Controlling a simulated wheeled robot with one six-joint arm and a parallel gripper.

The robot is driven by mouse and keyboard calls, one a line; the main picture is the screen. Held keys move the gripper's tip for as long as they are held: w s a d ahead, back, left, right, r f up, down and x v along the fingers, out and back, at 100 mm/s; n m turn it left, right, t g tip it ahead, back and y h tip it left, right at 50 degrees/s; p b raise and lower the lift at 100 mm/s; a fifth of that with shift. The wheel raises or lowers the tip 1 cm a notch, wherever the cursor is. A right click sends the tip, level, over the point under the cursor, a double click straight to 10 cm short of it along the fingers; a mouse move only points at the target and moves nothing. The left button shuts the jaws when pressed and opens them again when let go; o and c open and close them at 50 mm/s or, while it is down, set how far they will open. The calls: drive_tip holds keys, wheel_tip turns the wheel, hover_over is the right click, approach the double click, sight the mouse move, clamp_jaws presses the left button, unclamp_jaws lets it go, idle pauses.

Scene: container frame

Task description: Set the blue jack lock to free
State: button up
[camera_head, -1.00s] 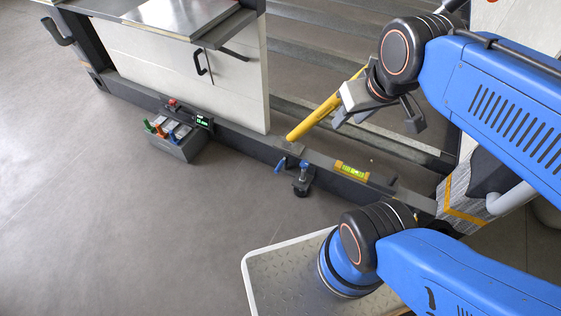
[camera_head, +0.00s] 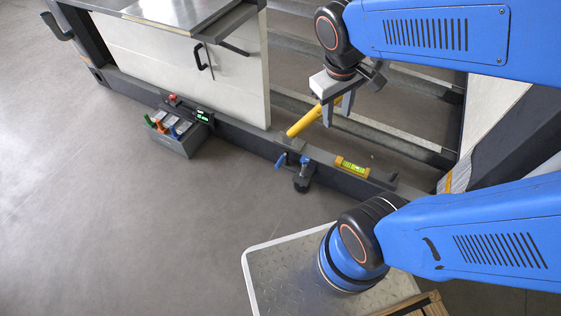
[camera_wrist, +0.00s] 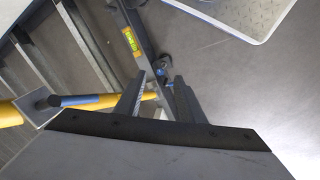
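A small black jack (camera_head: 302,180) with blue parts stands at the front of the low dark beam. A blue lever (camera_head: 280,160) sticks out at its left, and a blue knob (camera_head: 305,161) tops it. Its lock setting is too small to read. In the wrist view the jack (camera_wrist: 162,66) shows just beyond the fingertips. My gripper (camera_head: 335,112) is open and empty, fingers pointing down, above and behind the jack and apart from it. In the wrist view my gripper (camera_wrist: 160,78) has a clear gap between its fingers.
A yellow bar (camera_head: 303,122) slants close to my gripper. A yellow spirit level (camera_head: 352,167) lies on the beam right of the jack. A grey box (camera_head: 178,145) with green, orange and blue levers stands at left.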

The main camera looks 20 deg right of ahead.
drive_tip(key=w+a+f+n+h, duration=0.4)
drive_tip(key=w+f, duration=0.1)
drive_tip(key=f, duration=0.3)
drive_tip(key=w+a+f+n+g+h, duration=0.1)
drive_tip(key=w+a+f+n+h, duration=0.25)
drive_tip(key=f, duration=0.45)
drive_tip(key=w+a+f+n+h, duration=0.3)
drive_tip(key=w+f+n+h, duration=0.15)
drive_tip(key=f, duration=0.25)
drive_tip(key=w+a+f+n+t+h, duration=0.1)
drive_tip(key=a+f+n+t, duration=0.45)
drive_tip(key=f, duration=0.75)
drive_tip(key=n+t+y, duration=0.2)
drive_tip(key=n+t, duration=0.5)
drive_tip(key=n, duration=0.2)
approach(283, 157)
drive_tip(key=x, duration=0.5)
drive_tip(key=f+x, duration=0.1)
drive_tip(key=x, duration=0.2)
drive_tip(key=shift+w, duration=0.2)
clamp_jaws()
